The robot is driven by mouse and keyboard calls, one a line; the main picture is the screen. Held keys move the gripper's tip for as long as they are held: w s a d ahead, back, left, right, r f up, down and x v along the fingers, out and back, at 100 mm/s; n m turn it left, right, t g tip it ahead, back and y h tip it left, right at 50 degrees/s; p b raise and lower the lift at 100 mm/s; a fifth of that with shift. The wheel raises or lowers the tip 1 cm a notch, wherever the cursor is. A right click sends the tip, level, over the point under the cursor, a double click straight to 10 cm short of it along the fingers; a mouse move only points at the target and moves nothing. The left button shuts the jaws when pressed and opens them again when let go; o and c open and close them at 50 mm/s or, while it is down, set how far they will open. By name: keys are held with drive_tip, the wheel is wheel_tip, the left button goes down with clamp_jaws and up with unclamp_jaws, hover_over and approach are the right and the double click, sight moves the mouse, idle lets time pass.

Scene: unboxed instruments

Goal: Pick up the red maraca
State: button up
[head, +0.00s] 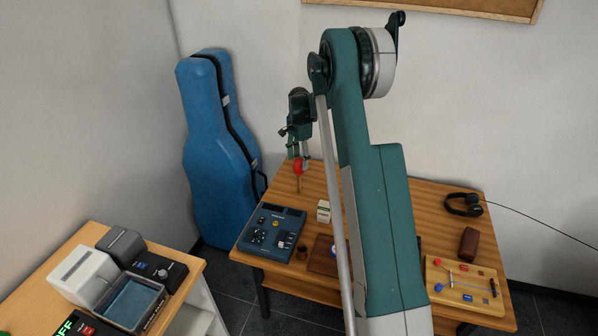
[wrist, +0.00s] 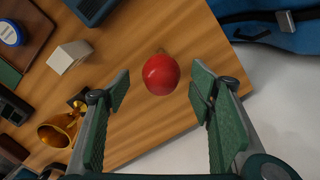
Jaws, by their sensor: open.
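The red maraca (head: 298,167) stands near the far left part of the wooden table (head: 440,215), its red head up and its light handle below. In the wrist view its round red head (wrist: 161,74) lies just beyond the fingertips, between the two jaws in the picture. Its handle is mostly hidden under the head there. My gripper (wrist: 159,90) is open and empty, with one green-padded finger on each side of the maraca. In the head view my gripper (head: 298,150) hangs right over the maraca; whether the fingers touch it I cannot tell.
A blue-grey device (head: 270,232) and a small white box (head: 323,211) stand nearby. A brass bell-shaped thing (wrist: 60,130) lies left of my fingers in the wrist view. A blue instrument case (head: 215,150) leans behind the table. Headphones (head: 463,204) lie at the right.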

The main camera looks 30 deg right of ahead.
sight(299, 168)
drive_tip(key=shift+w+f, duration=0.1)
drive_tip(key=shift+f, duration=2.45)
drive_tip(key=c, duration=1)
